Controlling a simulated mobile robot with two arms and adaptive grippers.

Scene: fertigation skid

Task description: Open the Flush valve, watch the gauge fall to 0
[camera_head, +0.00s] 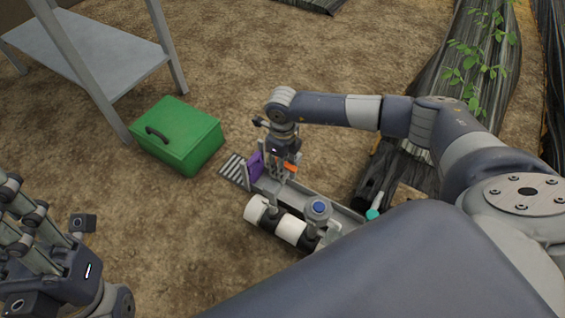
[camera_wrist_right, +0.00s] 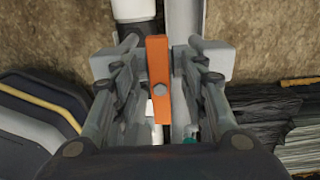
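The skid (camera_head: 340,212) is a grey tray on the soil with white pipe (camera_head: 291,229) along its near side. An orange lever handle (camera_head: 290,167) stands at its left part, beside a purple plate (camera_head: 255,165). My right gripper (camera_head: 281,170) points down at the handle. In the right wrist view the orange handle (camera_wrist_right: 158,85) lies between the two fingertips (camera_wrist_right: 160,62), which are close against its sides. No label is readable. A round fitting with a blue face (camera_head: 318,208) stands on the pipe; no needle or reading shows. My left gripper (camera_head: 28,212) is at the lower left, far from the skid, its fingertips partly cut off.
A green box (camera_head: 178,135) with a dark handle stands left of the skid. A grey metal table (camera_head: 90,50) is at the upper left. A teal-tipped part (camera_head: 373,214) is at the skid's right. Black-covered plant rows (camera_head: 455,80) run at the right. Bare soil lies between.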

